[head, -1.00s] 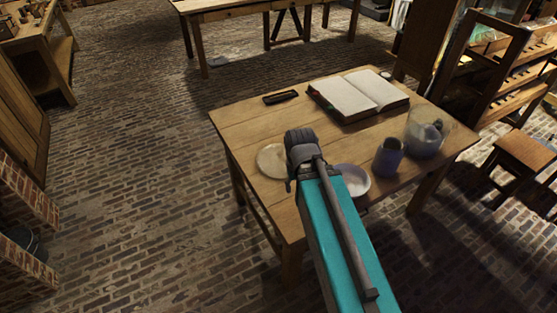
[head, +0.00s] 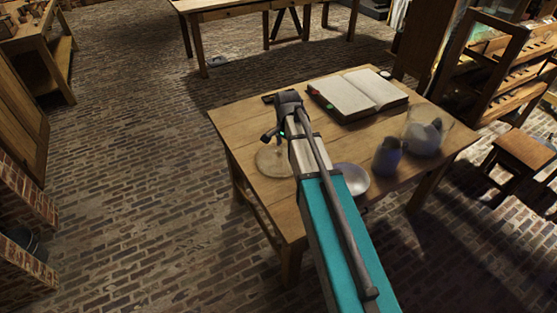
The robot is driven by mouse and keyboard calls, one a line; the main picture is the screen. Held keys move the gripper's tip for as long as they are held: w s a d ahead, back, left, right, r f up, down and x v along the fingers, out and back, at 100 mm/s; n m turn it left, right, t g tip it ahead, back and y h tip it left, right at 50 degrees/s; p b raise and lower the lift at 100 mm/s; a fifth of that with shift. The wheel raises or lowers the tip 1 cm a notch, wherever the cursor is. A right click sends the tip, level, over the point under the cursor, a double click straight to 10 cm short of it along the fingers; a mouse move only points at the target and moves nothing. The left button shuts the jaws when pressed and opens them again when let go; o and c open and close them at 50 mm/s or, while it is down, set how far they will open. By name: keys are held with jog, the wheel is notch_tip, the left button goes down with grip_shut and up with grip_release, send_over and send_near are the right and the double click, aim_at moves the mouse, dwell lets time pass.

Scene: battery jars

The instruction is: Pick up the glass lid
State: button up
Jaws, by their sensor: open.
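The glass lid (head: 272,164) looks like a pale, see-through disc lying flat near the left front edge of the wooden table. My gripper (head: 271,141) is open and points down just above the lid's far side. My arm reaches in from the lower right and covers the table beside the lid. The fingertips are small and dark here, and I cannot tell whether they touch the lid.
The wooden table (head: 237,127) also holds a white dish (head: 352,180), a dark blue-grey jar (head: 387,160), a larger glass jar (head: 427,133) and an open book (head: 362,92). A dark small object (head: 268,98) lies partly behind my arm. The table's left side is mostly clear.

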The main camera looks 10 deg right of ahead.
aim_at(279, 151)
jog(key=w+m, duration=0.7)
jog(key=w, duration=0.4)
jog(key=shift+w+m, duration=0.25)
jog(key=shift+m, duration=0.05)
jog(key=shift+f, duration=0.1)
notch_tip(279, 151, down, 8)
jog(key=b, duration=0.8)
jog(key=shift+f+b, duration=0.2)
jog(key=shift+b, duration=0.1)
jog(key=shift+f, duration=0.1)
jog(key=shift+f+b, duration=2.55)
jog(key=shift+b, duration=0.05)
jog(key=shift+c, duration=0.2)
grip_shut()
